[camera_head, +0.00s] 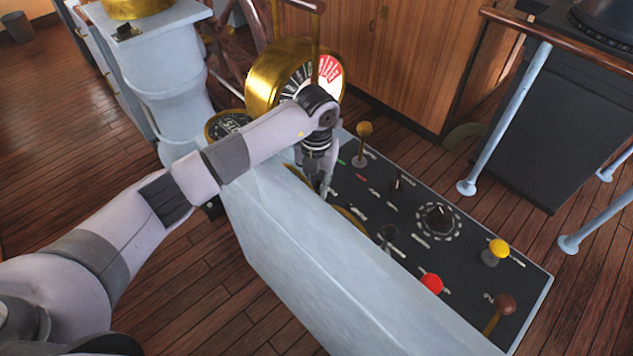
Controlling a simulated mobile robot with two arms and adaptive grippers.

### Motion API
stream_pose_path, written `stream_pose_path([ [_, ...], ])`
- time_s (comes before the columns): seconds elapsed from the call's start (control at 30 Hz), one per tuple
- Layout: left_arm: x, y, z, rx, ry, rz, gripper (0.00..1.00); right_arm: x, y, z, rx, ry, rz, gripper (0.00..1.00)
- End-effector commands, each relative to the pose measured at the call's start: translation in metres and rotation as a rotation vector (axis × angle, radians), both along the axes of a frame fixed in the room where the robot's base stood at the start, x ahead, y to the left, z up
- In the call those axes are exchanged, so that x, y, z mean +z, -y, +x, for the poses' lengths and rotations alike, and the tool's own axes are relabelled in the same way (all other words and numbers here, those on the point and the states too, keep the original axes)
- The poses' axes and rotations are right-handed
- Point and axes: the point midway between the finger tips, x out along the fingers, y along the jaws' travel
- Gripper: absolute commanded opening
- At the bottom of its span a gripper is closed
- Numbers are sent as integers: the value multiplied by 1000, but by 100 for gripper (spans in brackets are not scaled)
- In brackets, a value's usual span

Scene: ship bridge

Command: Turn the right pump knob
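A slanted black control panel (420,262) in a pale housing carries several knobs and levers. A round black knob (438,217) with a white dial ring sits near its middle. Two small dark switch-like knobs stand on it, one farther back (397,184) and one nearer (388,236). The labels are too small to read, so I cannot tell which is the right pump knob. My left gripper (322,187) points down over the panel's left end, left of these knobs. Its fingertips are small and partly hidden, so its opening and any contact are unclear. My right gripper is out of view.
A brass-topped lever (364,130) stands close to the right of my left gripper. A brass telegraph (275,75) rises behind my wrist. A red button (432,284), a yellow knob (498,248) and a brown-knobbed lever (503,304) are farther right. Railings (508,118) stand beyond.

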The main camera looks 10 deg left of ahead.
Motion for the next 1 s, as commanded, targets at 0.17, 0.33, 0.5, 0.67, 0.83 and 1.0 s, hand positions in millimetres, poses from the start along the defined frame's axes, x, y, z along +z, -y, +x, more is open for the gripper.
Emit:
stream_pose_path([
  [0.17, 0, 0, 0, 0, 0, 0, 10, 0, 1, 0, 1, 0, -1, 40],
  [0.33, 0, 0, 0, 0, 0, 0, 0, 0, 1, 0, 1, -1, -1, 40],
  [0.5, 1, 0, 0, 0, 0, 0, 0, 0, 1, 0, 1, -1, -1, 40],
  [0.67, 1, 0, 0, -2, 1, 0, 0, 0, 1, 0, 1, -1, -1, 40],
  [0.83, 0, 0, 1, -30, 2, 1, 0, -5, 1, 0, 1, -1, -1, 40],
  [1.0, -2, 1, 1, -106, 3, 1, 0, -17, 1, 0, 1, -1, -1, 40],
])
